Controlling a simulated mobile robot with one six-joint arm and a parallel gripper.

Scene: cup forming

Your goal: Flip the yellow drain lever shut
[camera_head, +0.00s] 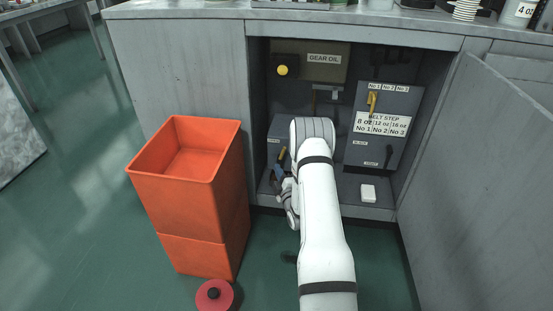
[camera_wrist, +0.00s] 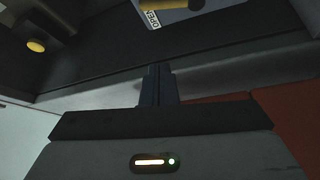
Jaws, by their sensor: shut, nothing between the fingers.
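A yellow lever (camera_head: 282,155) shows on the grey box at the left inside the cabinet, just left of my arm and partly hidden. In the wrist view, a yellow bar (camera_wrist: 152,19) lies beside a pale label reading OPEN, at the top edge; it looks like the same lever, but its full shape is cut off. My gripper (camera_head: 276,175) is low in the cabinet opening, close below the lever. In the wrist view its fingers (camera_wrist: 156,72) are together and empty, with a visible gap to the yellow bar.
A yellow knob (camera_head: 282,70) sits by the GEAR OIL panel. Another yellow lever (camera_head: 372,102) is on the BELT STEP panel (camera_head: 385,150). A small white block (camera_head: 368,193) lies on the cabinet floor. An orange bin (camera_head: 200,215) stands close left; the open door (camera_head: 480,180) bounds the right.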

